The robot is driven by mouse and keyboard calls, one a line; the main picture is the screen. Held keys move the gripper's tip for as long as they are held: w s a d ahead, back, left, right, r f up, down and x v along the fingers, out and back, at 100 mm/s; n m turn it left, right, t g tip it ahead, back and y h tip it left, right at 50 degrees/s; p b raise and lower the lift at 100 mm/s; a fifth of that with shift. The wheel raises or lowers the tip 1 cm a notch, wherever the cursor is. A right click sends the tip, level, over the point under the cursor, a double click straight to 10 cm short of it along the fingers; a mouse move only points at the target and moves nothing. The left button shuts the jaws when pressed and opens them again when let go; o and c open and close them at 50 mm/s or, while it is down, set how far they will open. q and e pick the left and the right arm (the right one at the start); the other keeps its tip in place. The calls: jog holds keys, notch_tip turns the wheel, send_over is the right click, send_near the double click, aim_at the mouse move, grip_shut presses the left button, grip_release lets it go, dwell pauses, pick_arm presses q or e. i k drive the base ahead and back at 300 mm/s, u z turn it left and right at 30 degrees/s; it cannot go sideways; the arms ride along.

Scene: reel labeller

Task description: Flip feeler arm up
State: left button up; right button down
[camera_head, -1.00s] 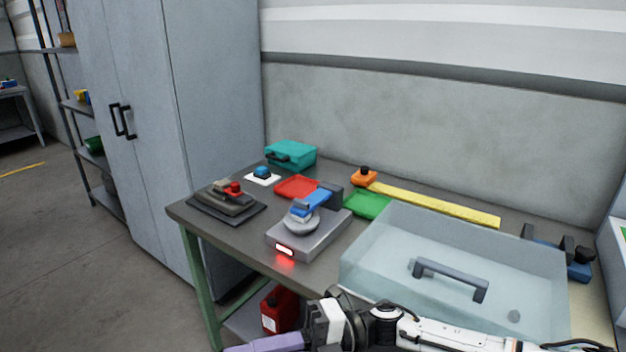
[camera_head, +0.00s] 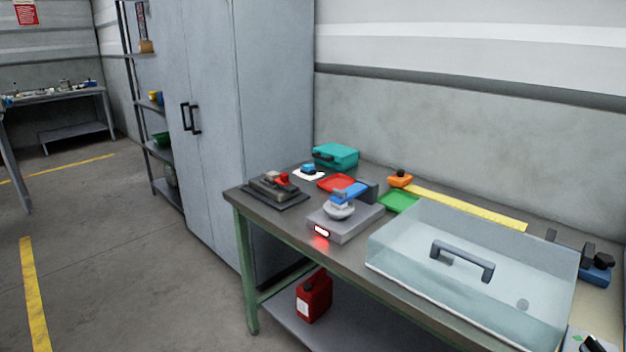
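The grey reel device (camera_head: 345,222) stands on the workbench, with a glowing red light on its front face. A blue feeler arm (camera_head: 349,193) reaches from a dark block (camera_head: 368,190) at its back over a round pale grey disc (camera_head: 339,210). The blue arm looks lowered, lying close above the disc; I cannot tell if it touches. Neither of my grippers is in view.
A clear lidded case (camera_head: 480,262) with a dark handle fills the bench's right part. Near the device are a dark fixture with a red knob (camera_head: 277,188), a red tray (camera_head: 336,182), a green tray (camera_head: 399,201) and a teal case (camera_head: 336,156). Open floor lies left.

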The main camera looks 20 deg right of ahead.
aim_at(339, 198)
jog(key=z, duration=0.1)
jog(key=k, duration=0.45)
jog(key=u, duration=1.25)
jog(key=i, duration=2.25)
jog(key=z, duration=1.3)
jog(key=i, duration=1.05)
jog(key=z, duration=1.2)
